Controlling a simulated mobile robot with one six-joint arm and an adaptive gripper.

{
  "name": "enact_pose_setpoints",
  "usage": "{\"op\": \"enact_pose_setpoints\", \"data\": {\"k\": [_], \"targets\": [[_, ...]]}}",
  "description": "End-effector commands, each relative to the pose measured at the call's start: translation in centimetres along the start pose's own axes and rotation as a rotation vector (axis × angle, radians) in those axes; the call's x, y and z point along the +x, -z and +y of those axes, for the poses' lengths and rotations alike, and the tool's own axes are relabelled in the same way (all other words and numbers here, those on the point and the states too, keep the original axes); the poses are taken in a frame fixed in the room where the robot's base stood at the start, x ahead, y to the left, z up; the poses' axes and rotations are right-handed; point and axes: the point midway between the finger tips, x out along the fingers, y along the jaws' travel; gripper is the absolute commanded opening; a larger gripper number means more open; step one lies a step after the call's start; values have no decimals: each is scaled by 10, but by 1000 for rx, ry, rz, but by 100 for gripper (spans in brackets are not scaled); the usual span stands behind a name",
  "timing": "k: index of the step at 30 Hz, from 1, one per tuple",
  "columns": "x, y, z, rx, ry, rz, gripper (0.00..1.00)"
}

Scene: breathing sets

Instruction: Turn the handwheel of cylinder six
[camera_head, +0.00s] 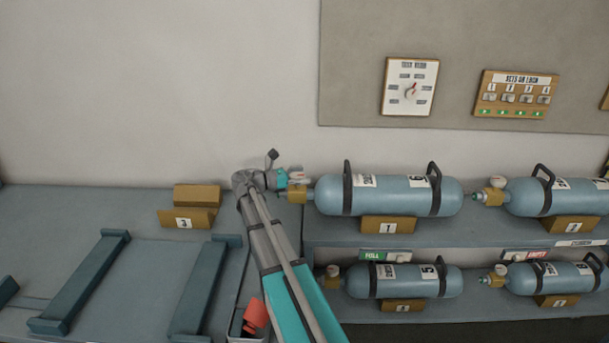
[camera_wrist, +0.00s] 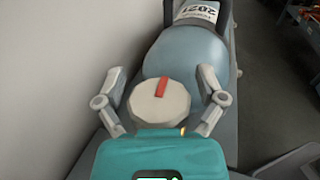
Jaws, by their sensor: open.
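A blue-grey cylinder (camera_head: 390,195) lies on the upper shelf in the cradle marked 1; its tag (camera_head: 417,182) appears to read 6. It also shows in the wrist view (camera_wrist: 190,55), with a label reading 2021. Its handwheel (camera_head: 297,175) is at the left end, partly hidden by my gripper. In the wrist view the handwheel (camera_wrist: 155,112) is a round whitish disc with a red mark pointing roughly toward the cylinder. My gripper (camera_wrist: 161,76) is open, its fingers on either side of the handwheel with visible gaps. It also shows at the handwheel in the head view (camera_head: 281,180).
Another cylinder (camera_head: 560,196) lies to the right. Two more cylinders (camera_head: 405,281) lie on the lower shelf. An empty cradle (camera_head: 188,218) marked 3 stands left of my arm. A red object (camera_head: 255,314) is in a tray below. A board with a dial plate (camera_head: 410,87) hangs above.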

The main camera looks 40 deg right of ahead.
Motion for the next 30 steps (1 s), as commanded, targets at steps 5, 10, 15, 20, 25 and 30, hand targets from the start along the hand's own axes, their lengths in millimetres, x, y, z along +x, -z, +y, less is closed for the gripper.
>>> {"op": "enact_pose_setpoints", "data": {"k": [5, 10, 15, 20, 25, 30], "targets": [[0, 0, 0, 0, 0, 0, 89], [1, 0, 0, 0, 1, 0, 70], [1, 0, 0, 0, 1, 0, 39], [6, 0, 1, 0, 4, 0, 19], [2, 0, -1, 0, -7, 1, 19], [1, 0, -2, 0, -44, 1, 19]]}}
